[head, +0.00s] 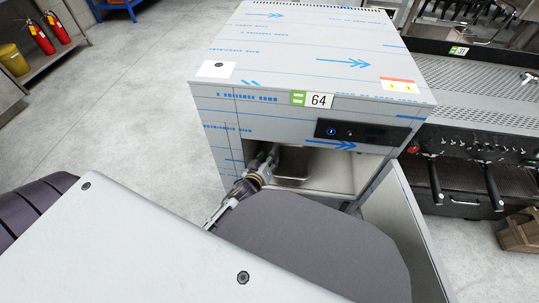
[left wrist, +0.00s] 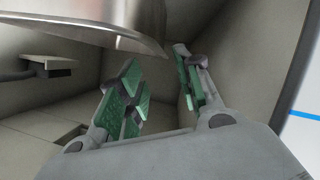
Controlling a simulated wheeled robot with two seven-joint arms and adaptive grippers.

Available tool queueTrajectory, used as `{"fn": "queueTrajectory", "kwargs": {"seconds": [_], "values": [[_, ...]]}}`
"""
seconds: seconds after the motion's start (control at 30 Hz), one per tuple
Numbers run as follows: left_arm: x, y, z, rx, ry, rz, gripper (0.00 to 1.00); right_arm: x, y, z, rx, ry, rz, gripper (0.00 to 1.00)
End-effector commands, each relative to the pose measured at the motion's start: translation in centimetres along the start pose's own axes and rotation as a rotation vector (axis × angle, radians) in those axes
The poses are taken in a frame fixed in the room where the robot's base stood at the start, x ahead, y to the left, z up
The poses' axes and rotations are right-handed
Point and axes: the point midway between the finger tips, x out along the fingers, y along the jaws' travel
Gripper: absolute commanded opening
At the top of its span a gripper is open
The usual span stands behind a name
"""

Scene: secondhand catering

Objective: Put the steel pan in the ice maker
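The ice maker (head: 300,60) is a steel cabinet in blue-printed film, labelled 64, with its front compartment open. The steel pan (head: 293,165) shows inside the opening, near its left side. My left gripper (head: 264,165) reaches into the opening just left of the pan. In the left wrist view my left gripper (left wrist: 158,82) has its green-padded fingers apart with nothing between them. A curved shiny metal edge, apparently the pan (left wrist: 90,28), is at the upper left, outside the fingers. My right gripper is not in view.
The ice maker's door (head: 405,225) hangs open at the lower right. Fire extinguishers (head: 40,37) and a yellow bucket (head: 13,60) are at the far left. The left floor is clear.

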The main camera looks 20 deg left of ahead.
Motion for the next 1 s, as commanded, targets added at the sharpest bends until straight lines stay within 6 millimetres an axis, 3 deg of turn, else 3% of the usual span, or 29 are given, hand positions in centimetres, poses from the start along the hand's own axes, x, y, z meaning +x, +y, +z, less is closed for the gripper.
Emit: {"fn": "queueTrajectory", "kwargs": {"seconds": [0.4, 1.0], "values": [[-3.1, 0.0, 0.0, 0.000, 0.000, 0.000, 0.35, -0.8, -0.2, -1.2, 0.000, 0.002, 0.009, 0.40], [-3.5, 0.0, 0.0, 0.000, 0.001, 0.000, 0.35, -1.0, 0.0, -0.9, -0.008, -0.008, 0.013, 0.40]]}}
